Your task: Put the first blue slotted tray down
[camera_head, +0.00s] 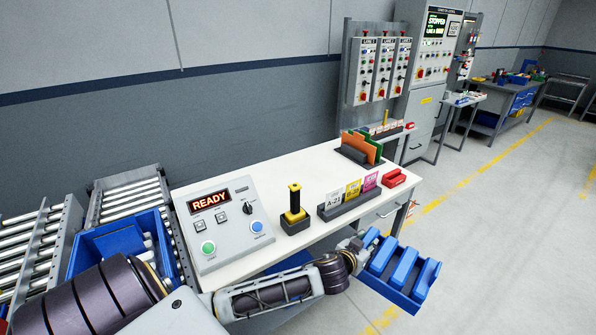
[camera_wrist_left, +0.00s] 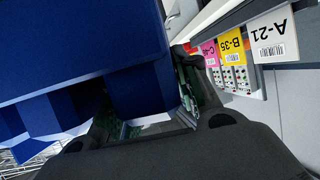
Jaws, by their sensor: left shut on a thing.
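The blue slotted tray (camera_head: 400,272) is held out in the air past the table's front right edge, over the open floor in the head view. My left gripper (camera_head: 357,244) is shut on the tray's near left side. In the left wrist view the tray (camera_wrist_left: 75,80) fills the upper left, and the gripper (camera_wrist_left: 160,122) has part of it between its fingers. The fingertips are mostly hidden behind the tray in the head view. The tray looks tilted. My right gripper is not in view.
A white table (camera_head: 290,180) carries a READY control box (camera_head: 222,222), a yellow-black handled block (camera_head: 294,212), a card holder (camera_head: 348,205), a folder rack (camera_head: 358,153) and a red block (camera_head: 394,178). A blue bin (camera_head: 82,262) sits by roller conveyors (camera_head: 130,197). Floor at right is clear.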

